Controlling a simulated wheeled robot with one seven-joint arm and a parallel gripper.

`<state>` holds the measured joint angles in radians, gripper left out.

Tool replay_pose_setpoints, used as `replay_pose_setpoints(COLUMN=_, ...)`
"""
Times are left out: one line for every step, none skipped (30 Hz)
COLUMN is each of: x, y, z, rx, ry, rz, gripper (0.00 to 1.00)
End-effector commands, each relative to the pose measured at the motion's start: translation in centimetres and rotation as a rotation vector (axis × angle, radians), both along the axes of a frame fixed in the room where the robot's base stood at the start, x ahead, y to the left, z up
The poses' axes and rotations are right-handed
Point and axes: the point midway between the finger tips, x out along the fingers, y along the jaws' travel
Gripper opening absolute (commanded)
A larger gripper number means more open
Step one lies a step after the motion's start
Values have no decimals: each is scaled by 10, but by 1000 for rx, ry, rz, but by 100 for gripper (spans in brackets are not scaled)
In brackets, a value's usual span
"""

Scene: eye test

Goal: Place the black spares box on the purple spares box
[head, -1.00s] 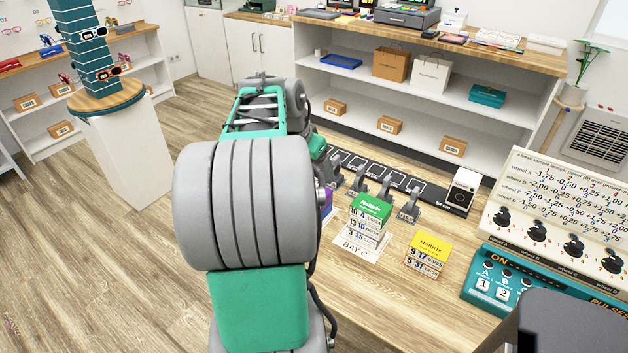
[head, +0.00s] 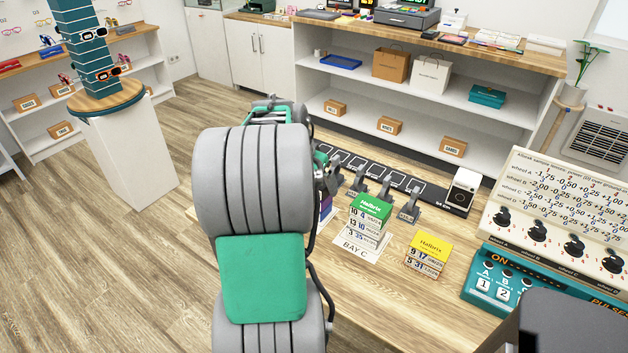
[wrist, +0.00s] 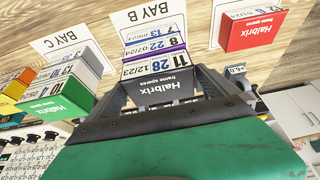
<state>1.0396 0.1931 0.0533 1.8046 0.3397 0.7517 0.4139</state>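The black spares box (wrist: 162,90) shows between the fingers of my gripper (wrist: 162,82) in the wrist view. The fingers lie close along its two sides, and I see no clear gap. Its white label reads 11 28 12/23. The purple spares box (wrist: 128,47) is directly beyond it in the stack, lined up with it; whether the two touch is hard to tell. Another labelled box lies under the purple one, on the BAY B sheet.
A green box stack (head: 371,208) stands on the BAY C sheet (head: 354,249), with a yellow box stack (head: 432,245) to its right. A red box (wrist: 252,32) stands on the other side of BAY B. A teal control panel (head: 500,285) is at the table's right.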

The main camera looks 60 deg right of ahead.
Motion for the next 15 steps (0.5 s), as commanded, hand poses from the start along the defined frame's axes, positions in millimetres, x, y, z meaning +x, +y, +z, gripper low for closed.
replay_pose_setpoints(x=0, y=0, z=0, rx=0, ry=0, rz=0, gripper=100)
replay_pose_setpoints(x=0, y=0, z=0, rx=0, ry=0, rz=0, gripper=100)
replay_pose_setpoints(x=0, y=0, z=0, rx=0, ry=0, rz=0, gripper=100)
replay_pose_setpoints(x=0, y=0, z=0, rx=0, ry=0, rz=0, gripper=100)
replay_pose_setpoints(x=0, y=0, z=0, rx=0, ry=0, rz=0, gripper=100)
replay_pose_setpoints(x=0, y=0, z=1, rx=0, ry=0, rz=0, gripper=100)
replay_pose_setpoints(x=0, y=0, z=2, rx=0, ry=0, rz=0, gripper=100)
replay_pose_setpoints(x=0, y=0, z=4, rx=0, ry=0, rz=0, gripper=100)
replay_pose_setpoints(x=0, y=1, z=7, rx=-1, ry=-1, rz=0, gripper=100)
replay_pose_setpoints(x=1, y=2, z=9, rx=-1, ry=-1, rz=0, gripper=100)
replay_pose_setpoints(x=1, y=3, z=13, rx=-2, ry=-1, rz=2, gripper=100)
replay_pose_setpoints(x=2, y=6, z=21, rx=-4, ry=-2, rz=2, gripper=100)
replay_pose_setpoints(x=2, y=9, z=27, rx=-4, ry=-2, rz=2, gripper=100)
replay_pose_setpoints(x=3, y=11, z=34, rx=-5, ry=-2, rz=2, gripper=100)
replay_pose_setpoints(x=4, y=15, z=44, rx=-6, ry=-3, rz=2, gripper=100)
